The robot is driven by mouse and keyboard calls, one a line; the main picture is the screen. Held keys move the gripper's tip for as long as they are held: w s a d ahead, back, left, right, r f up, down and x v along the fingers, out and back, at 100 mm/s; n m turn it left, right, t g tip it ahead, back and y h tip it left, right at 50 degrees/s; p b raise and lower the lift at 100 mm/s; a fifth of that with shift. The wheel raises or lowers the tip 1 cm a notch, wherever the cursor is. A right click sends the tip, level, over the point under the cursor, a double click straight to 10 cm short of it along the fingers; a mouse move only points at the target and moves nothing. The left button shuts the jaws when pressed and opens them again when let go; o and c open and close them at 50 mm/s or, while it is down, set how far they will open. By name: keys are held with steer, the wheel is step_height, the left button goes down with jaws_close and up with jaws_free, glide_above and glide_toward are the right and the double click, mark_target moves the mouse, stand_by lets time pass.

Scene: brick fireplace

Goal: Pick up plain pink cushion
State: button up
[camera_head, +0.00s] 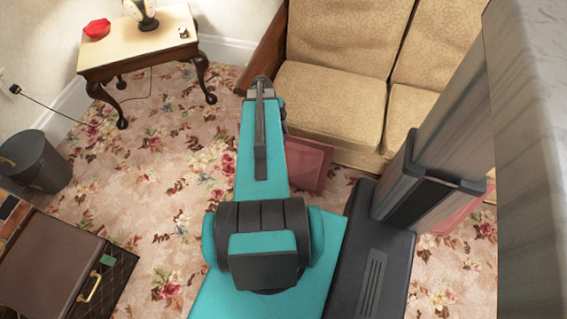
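A plain pink, flat-looking piece (308,163), likely the cushion, lies on the carpet in front of the sofa. My teal arm covers its left part. A second pink patch (462,212) shows farther right at the sofa's foot, partly behind my grey column. I cannot tell whether it belongs to the same thing. My arm reaches forward over the carpet, with its dark far end beside the sofa's left armrest. My gripper's fingers do not show; they are hidden or out of frame.
The tan sofa (325,103) has a wooden armrest. A wooden side table (130,48) at upper left carries a red object (97,29). A dark bucket (38,163) and a brown case (52,268) stand at left. Flowered carpet (150,180) between them is clear.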

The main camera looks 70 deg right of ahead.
jaws_close()
steer(key=shift+f, duration=0.25)
stand_by(0.8)
steer(key=shift+r, duration=0.15)
